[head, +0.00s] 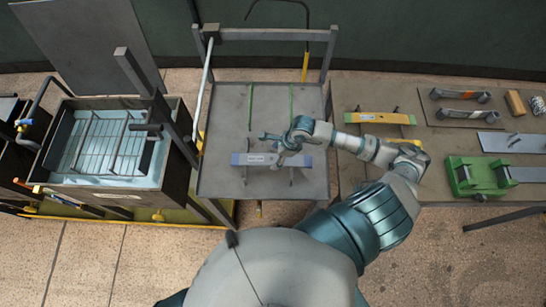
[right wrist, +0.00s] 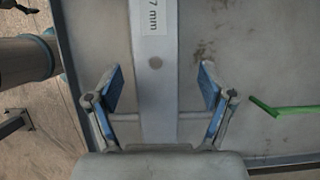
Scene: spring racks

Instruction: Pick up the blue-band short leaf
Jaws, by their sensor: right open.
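The blue-band short leaf (head: 240,159) lies across the grey tray of the wheeled rack (head: 215,185) in the head view, with a white label at its middle. My right gripper (head: 267,137) is over the tray by the leaf, its arm coming from the right. My left gripper is not in view.
A yellow-ended leaf (head: 377,118) lies on the right bench, with a green vise (head: 470,176) and several small parts. A tank with a wire basket (head: 108,146) stands left. The rack's posts and upper bar (head: 270,34) rise around the tray.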

